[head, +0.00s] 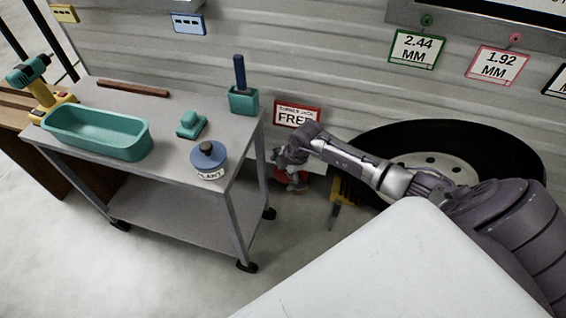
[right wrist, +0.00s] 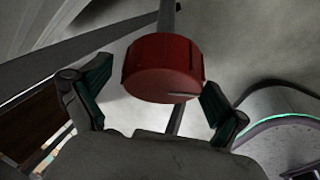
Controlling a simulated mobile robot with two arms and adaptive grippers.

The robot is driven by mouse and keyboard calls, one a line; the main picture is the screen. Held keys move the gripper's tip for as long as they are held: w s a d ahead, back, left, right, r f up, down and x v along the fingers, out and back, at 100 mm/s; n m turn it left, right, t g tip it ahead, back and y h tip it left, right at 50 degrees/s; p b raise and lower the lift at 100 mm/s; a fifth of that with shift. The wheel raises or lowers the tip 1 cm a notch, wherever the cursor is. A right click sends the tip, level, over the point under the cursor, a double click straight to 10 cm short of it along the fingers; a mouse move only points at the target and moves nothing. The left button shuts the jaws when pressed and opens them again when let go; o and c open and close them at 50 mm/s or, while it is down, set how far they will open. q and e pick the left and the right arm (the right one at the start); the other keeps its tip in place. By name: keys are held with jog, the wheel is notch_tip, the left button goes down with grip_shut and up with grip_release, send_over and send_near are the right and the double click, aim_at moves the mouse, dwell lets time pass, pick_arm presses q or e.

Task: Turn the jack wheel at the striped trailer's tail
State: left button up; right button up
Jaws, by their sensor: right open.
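The red jack wheel (right wrist: 160,68) shows in the right wrist view as a thick round drum on a grey post. A small part of something red, probably the same wheel, shows in the head view (head: 296,180) low by the grey ribbed trailer wall (head: 340,70), mostly hidden by my gripper. My right gripper (head: 288,172) is open, reaching down and left to it. In the right wrist view its dark green-padded fingers (right wrist: 157,78) stand on either side of the wheel, with gaps visible. My left gripper is out of view.
A grey cart (head: 165,165) stands left of my right gripper, holding a teal tray (head: 95,148), a blue-lidded pot (head: 208,172) and a drill (head: 35,80). A sign reading FREE (head: 290,119) hangs above the gripper. A black tyre (head: 480,135) is behind my arm.

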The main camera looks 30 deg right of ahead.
jog(key=v, duration=1.2)
dwell(0.3)
